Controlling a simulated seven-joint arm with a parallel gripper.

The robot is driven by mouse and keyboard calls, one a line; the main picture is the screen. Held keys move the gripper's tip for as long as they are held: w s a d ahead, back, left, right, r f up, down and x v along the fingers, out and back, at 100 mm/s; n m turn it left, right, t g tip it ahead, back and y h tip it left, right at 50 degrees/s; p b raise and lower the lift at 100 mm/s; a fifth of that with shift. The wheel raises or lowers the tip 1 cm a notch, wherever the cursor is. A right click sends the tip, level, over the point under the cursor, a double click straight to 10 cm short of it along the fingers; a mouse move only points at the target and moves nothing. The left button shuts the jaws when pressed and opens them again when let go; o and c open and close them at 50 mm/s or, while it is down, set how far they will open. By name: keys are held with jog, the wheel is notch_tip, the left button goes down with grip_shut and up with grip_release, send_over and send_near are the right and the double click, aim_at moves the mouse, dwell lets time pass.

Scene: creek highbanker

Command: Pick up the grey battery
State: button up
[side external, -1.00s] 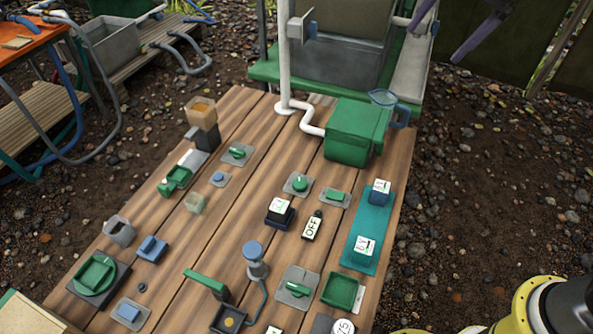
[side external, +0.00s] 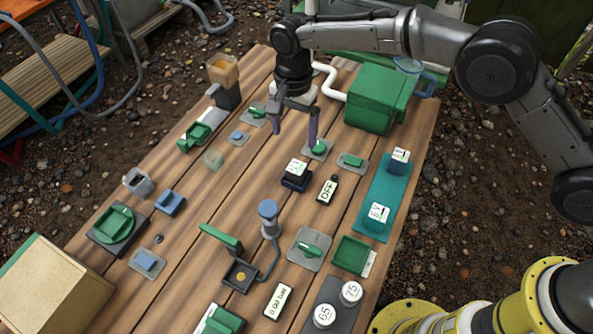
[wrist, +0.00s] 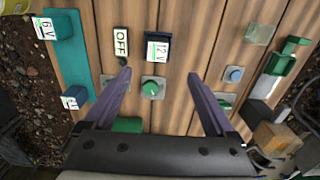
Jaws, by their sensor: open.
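Several battery-like blocks with white labels are in view; none looks plainly grey. A dark one (side external: 296,183) stands mid-table and reads 12 V in the wrist view (wrist: 157,50). The wrist view shows one of these, marked 6 V (wrist: 55,25), and the other (wrist: 75,98). My gripper (side external: 294,136) is open and empty, pointing down above the table, behind the 12 V block. In the wrist view its fingers (wrist: 159,76) straddle a green knob, with the 12 V block beyond.
A green box (side external: 375,103) and a white pipe (side external: 325,75) stand at the back right. A small OFF display (side external: 327,190) sits beside the 12 V block. A blue-topped post (side external: 268,212) and a green lever (side external: 220,237) rise nearer the front.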

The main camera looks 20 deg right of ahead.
send_over(296, 167)
notch_tip(296, 167, down, 8)
jog(key=shift+w+a+r, duration=0.15)
jog(key=shift+r, duration=0.05)
jog(key=shift+d+f, duration=0.2)
jog(key=shift+f, duration=2.55)
grip_shut()
